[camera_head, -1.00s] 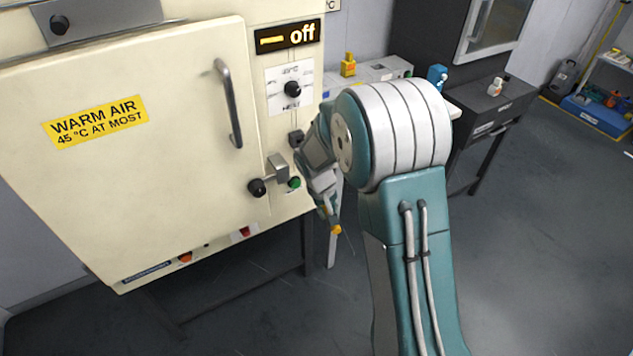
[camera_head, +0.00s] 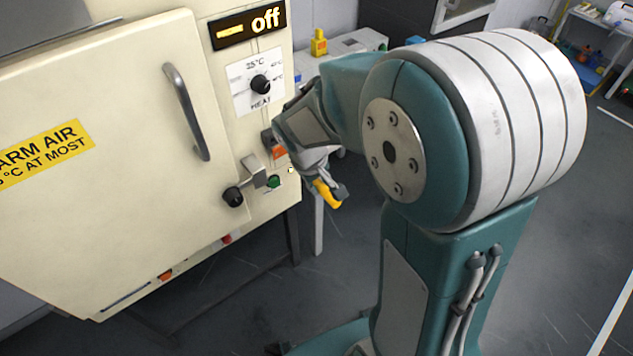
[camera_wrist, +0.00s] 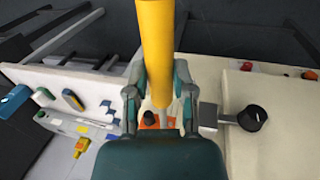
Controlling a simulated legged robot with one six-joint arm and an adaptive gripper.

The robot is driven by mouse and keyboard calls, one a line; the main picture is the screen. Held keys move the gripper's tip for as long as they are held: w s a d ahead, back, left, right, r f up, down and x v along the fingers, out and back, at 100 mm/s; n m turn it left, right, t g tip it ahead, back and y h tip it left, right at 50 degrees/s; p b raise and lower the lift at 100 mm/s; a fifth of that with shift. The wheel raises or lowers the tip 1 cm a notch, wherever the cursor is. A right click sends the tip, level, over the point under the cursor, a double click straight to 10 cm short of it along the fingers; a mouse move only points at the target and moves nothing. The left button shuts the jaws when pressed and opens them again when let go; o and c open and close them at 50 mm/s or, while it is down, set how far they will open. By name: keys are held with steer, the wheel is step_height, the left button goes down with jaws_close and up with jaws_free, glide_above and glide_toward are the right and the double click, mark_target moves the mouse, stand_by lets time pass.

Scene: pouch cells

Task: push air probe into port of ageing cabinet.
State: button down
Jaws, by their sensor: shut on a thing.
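The cream ageing cabinet (camera_head: 110,210) fills the left of the head view, its door closed. My gripper (camera_head: 318,178) is at the right of the cabinet's front panel, partly hidden by my wrist. It is shut on the yellow air probe (camera_head: 328,196), whose yellow body tilts downward there. In the wrist view the probe (camera_wrist: 155,45) runs up between the two fingers of my gripper (camera_wrist: 160,92). The probe's tip is not clearly visible. A dark fitting with orange (camera_head: 278,150) sits on the panel beside my gripper; I cannot tell whether it is the port.
The panel carries an "off" display (camera_head: 247,24), a heat dial (camera_head: 260,84), a door latch (camera_head: 252,175) and a green button (camera_head: 273,181). A door handle (camera_head: 187,112) stands out. Floor below is open.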

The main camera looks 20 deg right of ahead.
steer(key=shift+w, duration=0.6)
steer(key=shift+w+a, duration=0.3)
steer(key=shift+w, duration=0.4)
steer(key=shift+w+a, duration=0.25)
steer(key=shift+w, duration=0.5)
steer(key=shift+w+a, duration=0.3)
steer(key=shift+w, duration=0.4)
steer(key=shift+a, duration=0.2)
steer(key=shift+d+r, duration=0.1)
steer(key=shift+d, duration=0.05)
steer(key=w+a, duration=0.2)
steer(key=w, duration=0.6)
steer(key=shift+a, duration=0.4)
stand_by(2.4)
steer(key=shift+c, duration=2)
jaws_free()
